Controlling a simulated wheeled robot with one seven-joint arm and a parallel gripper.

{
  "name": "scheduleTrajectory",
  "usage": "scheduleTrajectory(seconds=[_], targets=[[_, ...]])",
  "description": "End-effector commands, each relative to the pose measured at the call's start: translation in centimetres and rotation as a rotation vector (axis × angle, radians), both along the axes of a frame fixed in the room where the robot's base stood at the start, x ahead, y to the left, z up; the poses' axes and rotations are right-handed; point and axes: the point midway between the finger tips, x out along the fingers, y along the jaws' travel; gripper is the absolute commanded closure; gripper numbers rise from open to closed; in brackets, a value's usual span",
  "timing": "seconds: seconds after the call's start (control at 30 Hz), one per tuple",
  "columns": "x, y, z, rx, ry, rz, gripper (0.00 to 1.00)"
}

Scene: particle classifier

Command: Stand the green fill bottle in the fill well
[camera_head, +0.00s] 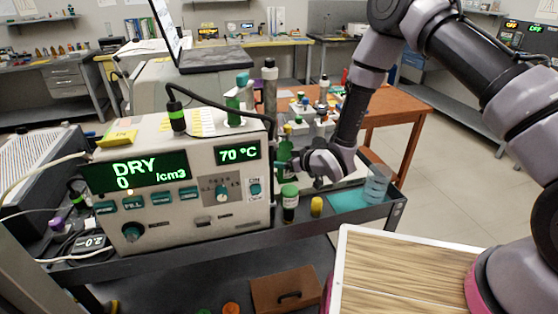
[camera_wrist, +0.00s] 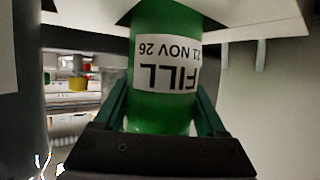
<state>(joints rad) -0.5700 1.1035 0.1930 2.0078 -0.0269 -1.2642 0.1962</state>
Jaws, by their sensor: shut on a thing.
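The green fill bottle (camera_wrist: 160,100) fills the middle of the wrist view, with a white FILL label that reads upside down there. My gripper (camera_wrist: 160,125) is shut on it, one finger on each side. In the head view a green bottle (camera_head: 285,148) shows beside the right side of the white machine, at my gripper (camera_head: 292,168), partly hidden by it. The bottle's far end meets or passes in front of a white surface in the wrist view; I cannot tell which. I cannot make out the fill well.
The white machine (camera_head: 160,215) reads DRY and 70 °C. A dark green-capped bottle (camera_head: 290,207), a yellow-capped vial (camera_head: 317,207) and a clear beaker (camera_head: 376,185) stand along the cart's front edge. A cable arches over the machine. An orange table (camera_head: 405,100) stands behind.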

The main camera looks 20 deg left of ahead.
Motion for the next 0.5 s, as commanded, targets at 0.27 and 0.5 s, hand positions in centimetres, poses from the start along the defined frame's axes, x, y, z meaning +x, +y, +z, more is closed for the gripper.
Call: scheduleTrajectory(seconds=[0.27, 0.5], targets=[[0.04, 0.04, -0.05, 0.001, -0.002, 0.000, 1.00], [0.03, 0.02, -0.22, 0.000, -0.001, 0.000, 0.00]])
